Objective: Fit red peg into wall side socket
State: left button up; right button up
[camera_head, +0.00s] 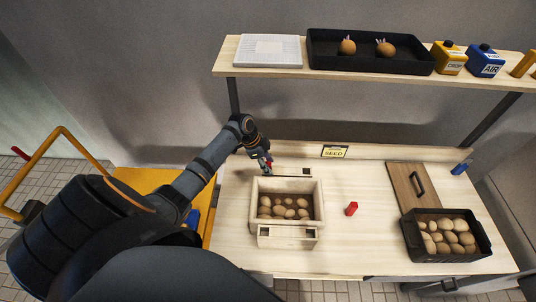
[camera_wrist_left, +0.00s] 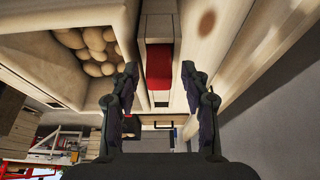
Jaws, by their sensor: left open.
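A wooden box (camera_head: 319,205) with potatoes in it stands on the table; square holes show in its near ledge and at its far right corner. My left gripper (camera_head: 266,164) is at the box's far left corner, pointing down. In the left wrist view, its open fingers (camera_wrist_left: 160,78) straddle a red peg (camera_wrist_left: 158,62) that sits in a wooden slot at the box wall; how deep it sits I cannot tell. Another red peg (camera_head: 351,209) lies apart on the table, right of the box. My right gripper is not in view.
A black crate of potatoes (camera_head: 410,243) stands at the right, by a wooden lid with a black handle (camera_head: 417,182). A SEED sign (camera_head: 334,152) is at the back edge. A shelf (camera_head: 268,73) with a black tray and bottles overhangs the back. A blue piece (camera_head: 460,169) lies far right.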

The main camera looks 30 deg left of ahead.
pick_arm(q)
jog(key=shift+r, duration=0.15)
jog(key=shift+a+r, duration=0.2)
jog(key=b+v, duration=0.3)
jog(key=v, duration=0.8)
jog(key=shift+s+r, duration=0.15)
jog(key=shift+r, duration=0.1)
